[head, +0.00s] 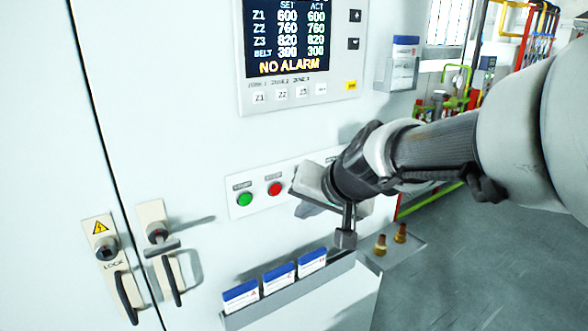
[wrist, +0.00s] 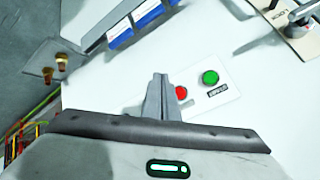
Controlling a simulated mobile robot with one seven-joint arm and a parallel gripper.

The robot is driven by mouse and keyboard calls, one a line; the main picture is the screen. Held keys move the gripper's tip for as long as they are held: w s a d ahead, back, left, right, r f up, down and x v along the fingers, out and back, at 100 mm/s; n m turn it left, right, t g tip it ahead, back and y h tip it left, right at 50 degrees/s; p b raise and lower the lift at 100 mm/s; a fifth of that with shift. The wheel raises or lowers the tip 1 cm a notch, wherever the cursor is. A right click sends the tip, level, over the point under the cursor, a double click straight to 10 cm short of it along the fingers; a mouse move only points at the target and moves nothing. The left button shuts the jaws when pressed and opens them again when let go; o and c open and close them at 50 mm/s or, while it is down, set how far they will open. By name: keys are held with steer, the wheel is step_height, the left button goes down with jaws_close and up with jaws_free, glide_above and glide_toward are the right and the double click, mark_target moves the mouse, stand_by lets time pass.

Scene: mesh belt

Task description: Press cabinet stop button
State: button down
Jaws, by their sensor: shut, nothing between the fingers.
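The red stop button (head: 275,188) sits on a white button plate (head: 258,203) on the cabinet front. The green button (head: 245,199) is left of it on the same plate. My gripper (head: 303,211) is shut and empty, just right of the red button in the head view. I cannot tell how far the fingertips are from the panel. My gripper hides the right part of the plate.
A display panel (head: 290,40) reading NO ALARM is above. A rack (head: 250,313) of blue and white boxes juts out below. A small shelf with brass fittings (head: 400,233) stands at lower right. Door handles (head: 127,297) stick out at left.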

mark_target(275, 189)
steer(key=w+a+p, duration=0.2)
steer(key=w+a, duration=0.1)
steer(key=w, duration=0.2)
steer(key=shift+w+a, duration=0.3)
steer(key=shift+a, duration=0.05)
stand_by(1.8)
steer(key=shift+w+a, duration=0.25)
steer(key=shift+w, duration=0.1)
steer(key=shift+w+a, duration=0.25)
steer(key=shift+w, duration=0.15)
stand_by(0.7)
steer(key=shift+s+d, duration=0.1)
steer(key=shift+s, duration=0.05)
steer(key=shift+s+d+b, duration=0.35)
steer(key=shift+s+d, duration=0.05)
steer(key=shift+s, duration=0.2)
